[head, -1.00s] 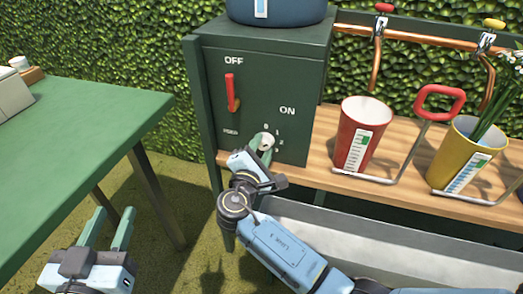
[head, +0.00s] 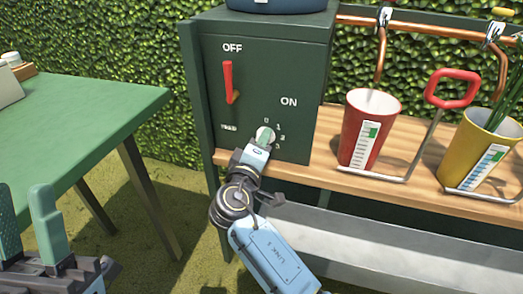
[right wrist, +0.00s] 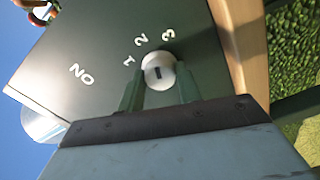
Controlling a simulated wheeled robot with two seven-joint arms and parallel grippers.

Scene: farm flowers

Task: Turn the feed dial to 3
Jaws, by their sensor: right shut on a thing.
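The feed dial (head: 265,133) is a pale round knob low on the front of the dark green box (head: 205,130), with numerals beside it. In the right wrist view the dial (right wrist: 150,62) shows a short dark mark, with 1, 2 and 3 printed around it. I cannot tell which numeral the mark points to. My right gripper (head: 263,140) is shut on the dial; its green fingers (right wrist: 158,85) lie on either side of it. My left gripper (head: 28,210) is open and empty at the lower left, apart from the box.
A red lever (head: 229,82) sits above the dial, between OFF and ON labels. A red cup (head: 362,130) and yellow cup (head: 470,150) stand on the wooden shelf (head: 330,170) to the right. A green table (head: 90,120) is at left.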

